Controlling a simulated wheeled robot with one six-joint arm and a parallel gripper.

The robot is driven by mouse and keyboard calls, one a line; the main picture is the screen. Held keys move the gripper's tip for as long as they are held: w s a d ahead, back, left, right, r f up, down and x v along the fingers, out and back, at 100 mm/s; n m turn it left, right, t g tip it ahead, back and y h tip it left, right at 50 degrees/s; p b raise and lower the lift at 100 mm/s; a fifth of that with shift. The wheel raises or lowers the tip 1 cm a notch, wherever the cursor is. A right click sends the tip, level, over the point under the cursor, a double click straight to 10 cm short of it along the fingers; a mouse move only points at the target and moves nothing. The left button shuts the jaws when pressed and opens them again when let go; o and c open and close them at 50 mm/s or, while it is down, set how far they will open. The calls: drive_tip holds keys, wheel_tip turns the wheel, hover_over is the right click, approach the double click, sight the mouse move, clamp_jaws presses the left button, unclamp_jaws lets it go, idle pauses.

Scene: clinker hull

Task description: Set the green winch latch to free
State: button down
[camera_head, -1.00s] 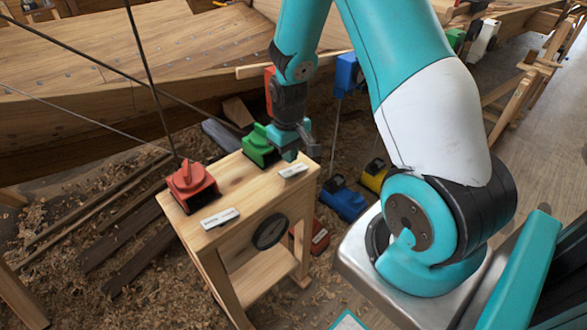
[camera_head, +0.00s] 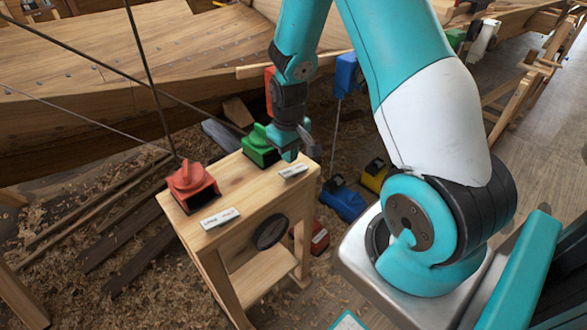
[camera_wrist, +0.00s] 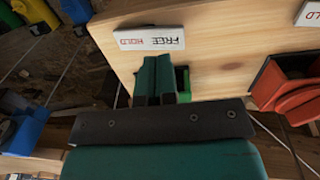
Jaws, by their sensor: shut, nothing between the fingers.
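The green winch (camera_head: 258,147) sits at the far end of the wooden stand, with its latch on top. My gripper (camera_head: 290,155) is close on its right side, pointing down. In the wrist view, my gripper's teal fingers (camera_wrist: 155,78) are together with nothing between them. They hide most of the green winch (camera_wrist: 183,82), so only a strip of green shows beside them. I cannot tell whether they touch the latch, nor read its setting. The green winch's label (camera_wrist: 149,38) reads FREE and HOLD; it also shows in the head view (camera_head: 293,170).
A red winch (camera_head: 191,186) with its own label (camera_head: 220,218) stands at the near end of the wooden stand (camera_head: 215,245). Thin dark lines run past it. Blue (camera_head: 343,200) and yellow (camera_head: 374,176) items stand on the floor to the right. The planked hull is behind.

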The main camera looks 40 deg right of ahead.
sight(290, 171)
drive_tip(key=shift+f+b, duration=1.6)
drive_tip(key=shift+f, duration=0.65)
idle(1.0)
wheel_tip(290, 171, up, 7)
drive_tip(key=p, duration=0.6)
drive_tip(key=shift+r, duration=0.1)
idle(0.6)
